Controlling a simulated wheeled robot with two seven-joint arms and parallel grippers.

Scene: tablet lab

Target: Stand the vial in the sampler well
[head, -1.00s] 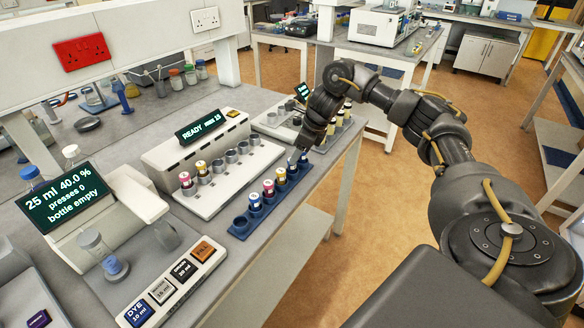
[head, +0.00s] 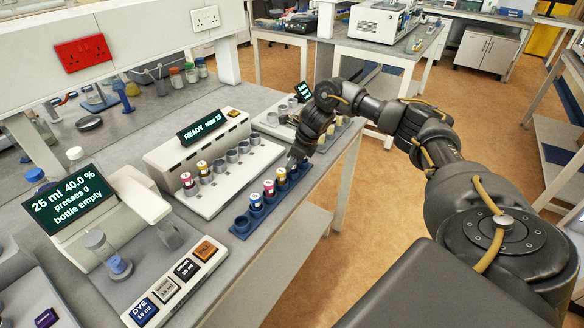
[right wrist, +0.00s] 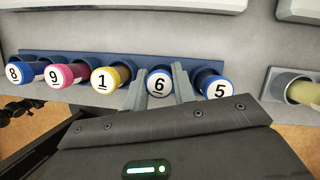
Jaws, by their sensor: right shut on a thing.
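The blue rack (head: 242,231) on the bench holds a row of vials with numbered white tops. In the head view the right gripper (head: 293,161) hides vial 6. The white sampler (head: 210,203) beside the rack has a row of grey wells, several empty (head: 231,156). My left gripper is out of view.
A dispenser with a display (head: 65,203) stands at the left, with a button strip (head: 176,284) in front. The sampler's sign (head: 203,127) reads READY.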

